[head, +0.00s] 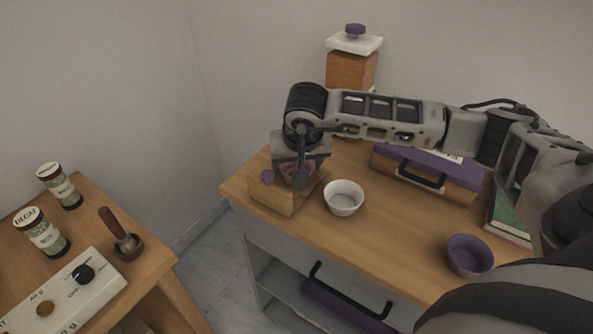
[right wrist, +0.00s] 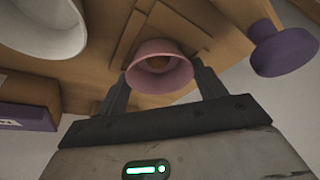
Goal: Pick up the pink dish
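The pink dish (right wrist: 160,70) shows in the right wrist view with its mouth toward the camera. In the head view a small part of the pink dish (head: 308,170) shows under my right gripper, at the small wooden box (head: 277,195). My right gripper (head: 297,178) points down there, its arm coming in from the right. In the right wrist view its two fingers (right wrist: 160,72) are spread, one on each side of the dish. The tips are very close to the rim; contact is unclear. My left gripper is not in view.
A white bowl (head: 343,198) stands just right of the wooden box. A purple bowl (head: 470,256) and a purple-lidded case (head: 428,170) are further right. A tall wooden grinder (head: 352,70) stands behind the arm. The front middle of the counter is clear.

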